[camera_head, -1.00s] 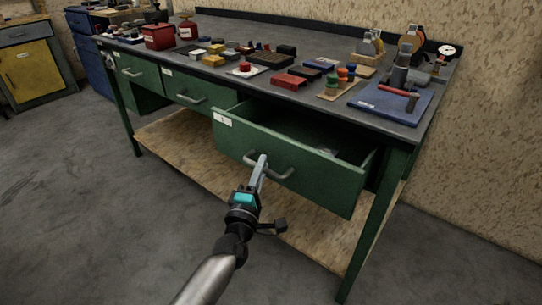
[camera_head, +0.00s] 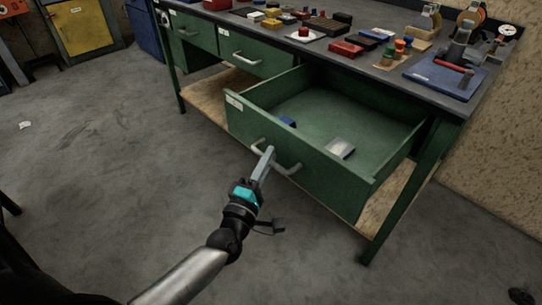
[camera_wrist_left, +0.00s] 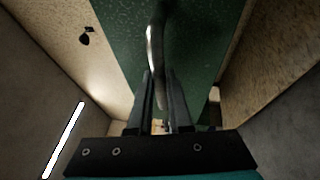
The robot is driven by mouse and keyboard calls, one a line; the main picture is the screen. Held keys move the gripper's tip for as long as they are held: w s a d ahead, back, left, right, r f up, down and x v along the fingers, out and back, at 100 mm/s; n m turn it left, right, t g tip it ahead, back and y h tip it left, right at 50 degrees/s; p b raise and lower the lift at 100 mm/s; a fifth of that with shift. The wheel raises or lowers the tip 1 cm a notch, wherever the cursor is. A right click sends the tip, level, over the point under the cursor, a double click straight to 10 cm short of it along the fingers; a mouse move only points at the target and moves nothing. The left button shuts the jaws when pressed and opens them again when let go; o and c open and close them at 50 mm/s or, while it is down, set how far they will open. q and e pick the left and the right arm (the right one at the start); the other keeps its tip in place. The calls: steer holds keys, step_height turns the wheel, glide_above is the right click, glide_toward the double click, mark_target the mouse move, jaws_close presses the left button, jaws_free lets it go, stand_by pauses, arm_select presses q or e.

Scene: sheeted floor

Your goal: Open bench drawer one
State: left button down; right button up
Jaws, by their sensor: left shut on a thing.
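The bench drawer (camera_head: 322,183) is green and stands well open at the right end of the workbench. A small label (camera_head: 234,102) is on its front. Inside lie a pale flat item (camera_head: 340,148) and a small blue item (camera_head: 288,122). My left gripper (camera_head: 268,158) is shut on the drawer's curved metal handle (camera_head: 289,169), at its left part. In the left wrist view the handle (camera_wrist_left: 155,55) runs down between the two fingers (camera_wrist_left: 158,95), with the green drawer front (camera_wrist_left: 195,45) beyond. My right gripper is not in view.
Two shut green drawers (camera_head: 255,52) are to the left in the same bench. The bench top (camera_head: 400,75) holds blocks, a blue mat (camera_head: 445,77) and tools. A wooden lower shelf (camera_head: 212,98) lies underneath. The grey floor (camera_head: 110,150) in front is clear.

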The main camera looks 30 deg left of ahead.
arm_select(q)
steer(key=c, duration=0.8)
jaws_free()
steer(key=shift+c, duration=0.2)
steer(key=s+f+p, duration=0.2)
steer(key=s, duration=1.3)
steer(key=shift+d+f, duration=0.35)
steer(key=shift+f, duration=0.05)
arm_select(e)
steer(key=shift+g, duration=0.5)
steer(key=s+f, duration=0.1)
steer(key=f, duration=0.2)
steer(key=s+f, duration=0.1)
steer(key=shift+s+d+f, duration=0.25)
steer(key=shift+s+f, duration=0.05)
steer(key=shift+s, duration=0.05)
